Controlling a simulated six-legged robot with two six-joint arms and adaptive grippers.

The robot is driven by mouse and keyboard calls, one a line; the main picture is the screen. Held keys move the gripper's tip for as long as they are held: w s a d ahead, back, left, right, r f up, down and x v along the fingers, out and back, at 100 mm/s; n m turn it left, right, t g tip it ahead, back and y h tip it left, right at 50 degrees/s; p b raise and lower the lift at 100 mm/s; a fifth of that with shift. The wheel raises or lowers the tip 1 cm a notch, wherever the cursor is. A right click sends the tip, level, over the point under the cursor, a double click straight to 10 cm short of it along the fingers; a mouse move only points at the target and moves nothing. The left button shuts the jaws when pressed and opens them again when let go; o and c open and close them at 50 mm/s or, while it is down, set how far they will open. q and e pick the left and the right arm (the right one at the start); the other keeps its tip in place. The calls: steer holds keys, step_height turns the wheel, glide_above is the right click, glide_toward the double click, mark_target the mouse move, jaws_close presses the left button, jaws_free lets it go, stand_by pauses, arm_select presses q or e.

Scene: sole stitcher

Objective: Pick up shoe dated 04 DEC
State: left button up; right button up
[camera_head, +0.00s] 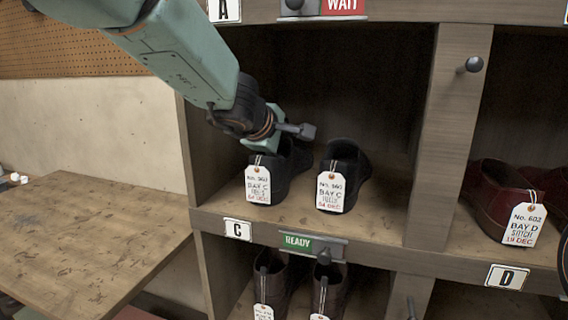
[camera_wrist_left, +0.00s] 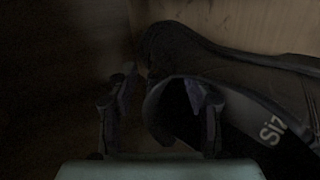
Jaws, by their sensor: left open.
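Two black shoes stand side by side in the upper cubby marked C. The left black shoe (camera_head: 286,178) and the right black shoe (camera_head: 350,163) each carry a white tag in front. The left tag (camera_head: 257,185) and the right tag (camera_head: 330,192) read BAY C, with small red dates that look like 04 DEC. My left gripper (camera_head: 285,138) is open at the left shoe's top. In the left wrist view, my left gripper's fingers (camera_wrist_left: 163,110) straddle the near rim of a black shoe (camera_wrist_left: 240,85), one finger over its opening. Contact is unclear.
A wooden divider (camera_head: 445,140) separates bay C from bay D, where dark red shoes (camera_head: 495,190) carry a 19 DEC tag. The shelf edge bears a green READY sign (camera_head: 312,244). Brown shoes (camera_head: 270,275) stand below. A wooden table (camera_head: 80,235) is at left.

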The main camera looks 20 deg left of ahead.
arm_select(q)
steer(key=shift+s+d+r, duration=0.1)
steer(key=shift+s+r, duration=0.05)
steer(key=shift+s, duration=0.05)
steer(key=shift+s+r, duration=0.15)
steer(key=shift+s, duration=0.15)
steer(key=shift+c, duration=0.9)
steer(key=shift+w+f, duration=0.2)
steer(key=shift+w, duration=0.15)
steer(key=c, duration=0.5)
steer(key=shift+s+r, duration=0.15)
steer(key=shift+s, duration=0.1)
jaws_close()
steer(key=shift+w, duration=0.15)
